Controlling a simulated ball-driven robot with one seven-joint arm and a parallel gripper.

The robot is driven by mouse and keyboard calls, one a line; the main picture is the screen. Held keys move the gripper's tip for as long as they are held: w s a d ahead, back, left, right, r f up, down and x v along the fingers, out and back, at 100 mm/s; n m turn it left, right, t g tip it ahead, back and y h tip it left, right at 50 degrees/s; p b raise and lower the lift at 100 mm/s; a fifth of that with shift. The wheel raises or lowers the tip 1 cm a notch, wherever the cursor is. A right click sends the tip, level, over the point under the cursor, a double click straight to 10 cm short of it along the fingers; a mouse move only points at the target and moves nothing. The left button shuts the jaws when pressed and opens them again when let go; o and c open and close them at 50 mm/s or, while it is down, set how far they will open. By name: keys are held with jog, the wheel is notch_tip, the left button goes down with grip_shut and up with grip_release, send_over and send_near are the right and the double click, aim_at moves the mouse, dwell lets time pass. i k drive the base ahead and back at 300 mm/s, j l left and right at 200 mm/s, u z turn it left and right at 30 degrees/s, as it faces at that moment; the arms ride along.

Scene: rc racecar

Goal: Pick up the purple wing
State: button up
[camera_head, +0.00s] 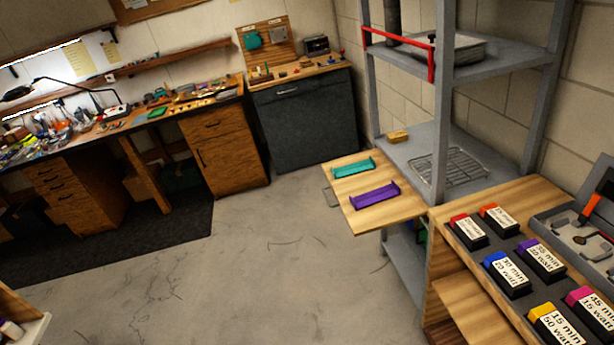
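The purple wing (374,196) lies on a light wooden board (399,217) that juts out beside the grey metal shelf, right of the picture's middle. A teal wing (353,168) lies behind it on the same board, apart from it. Both wings are long and narrow with raised ends. Nothing covers the purple wing. My gripper does not show in this view.
The grey shelf (439,165) stands right of the board, with a wire rack (452,167) on it. Several labelled battery packs (508,275) sit on a wooden bench at the lower right. A cluttered workbench (150,115) lines the left wall. The concrete floor (250,270) is clear.

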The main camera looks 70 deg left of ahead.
aim_at(386, 192)
jog(key=u, duration=1.45)
